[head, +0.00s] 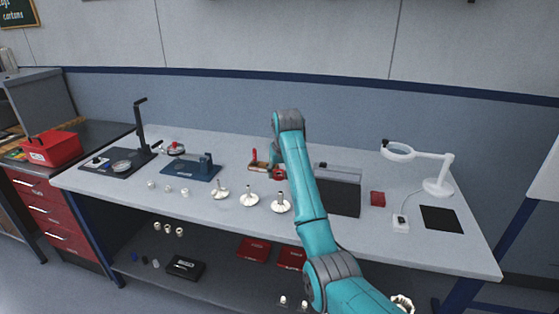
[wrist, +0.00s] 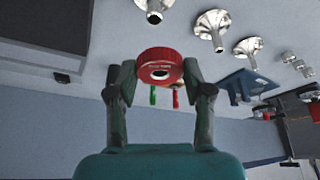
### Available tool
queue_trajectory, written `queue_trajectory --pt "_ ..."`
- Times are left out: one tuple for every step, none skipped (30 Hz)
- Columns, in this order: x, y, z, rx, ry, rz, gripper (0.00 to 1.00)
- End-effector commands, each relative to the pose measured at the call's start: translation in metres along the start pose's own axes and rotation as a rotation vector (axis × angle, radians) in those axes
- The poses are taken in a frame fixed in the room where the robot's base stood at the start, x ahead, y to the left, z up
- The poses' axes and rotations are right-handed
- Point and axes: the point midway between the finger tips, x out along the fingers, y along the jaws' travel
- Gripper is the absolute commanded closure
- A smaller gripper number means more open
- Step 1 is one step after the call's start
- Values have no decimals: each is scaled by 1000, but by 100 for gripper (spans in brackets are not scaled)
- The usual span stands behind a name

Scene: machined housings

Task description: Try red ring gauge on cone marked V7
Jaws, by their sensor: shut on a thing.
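My gripper (wrist: 160,72) is shut on the red ring gauge (wrist: 160,64), seen with its round hole facing the wrist camera. In the head view the red ring (head: 279,174) shows small beside my arm, above the back of the bench. Three silver cones on round flanged bases stand in a row: left cone (head: 221,192), middle cone (head: 249,197) and right cone (head: 280,203). The right cone also shows at the top of the wrist view (wrist: 154,10), apart from the ring. I cannot read any V7 mark. My arm hides part of the gripper in the head view.
A wooden rack (head: 259,166) with a red-handled tool stands behind the cones. A dark grey box (head: 340,195) stands right of my arm. A blue fixture (head: 190,169) and small silver parts lie left. A magnifier lamp (head: 437,187) stands far right. The bench front is clear.

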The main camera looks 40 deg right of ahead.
Motion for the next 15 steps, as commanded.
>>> queue_trajectory --pt "2 0 1 0 1 0 97" --pt "3 0 1 0 2 0 97" --pt "4 0 2 0 2 0 97" --pt "4 0 2 0 2 0 97" --pt "4 0 2 0 2 0 97" --pt "4 0 2 0 2 0 97" --pt "4 0 2 0 2 0 97" --pt "4 0 2 0 2 0 97" --pt "4 0 2 0 2 0 97" --pt "4 0 2 0 2 0 97" --pt "4 0 2 0 2 0 97" --pt "4 0 2 0 2 0 97" --pt "4 0 2 0 2 0 97" --pt "5 0 2 0 2 0 97" --pt "5 0 2 0 1 0 97"
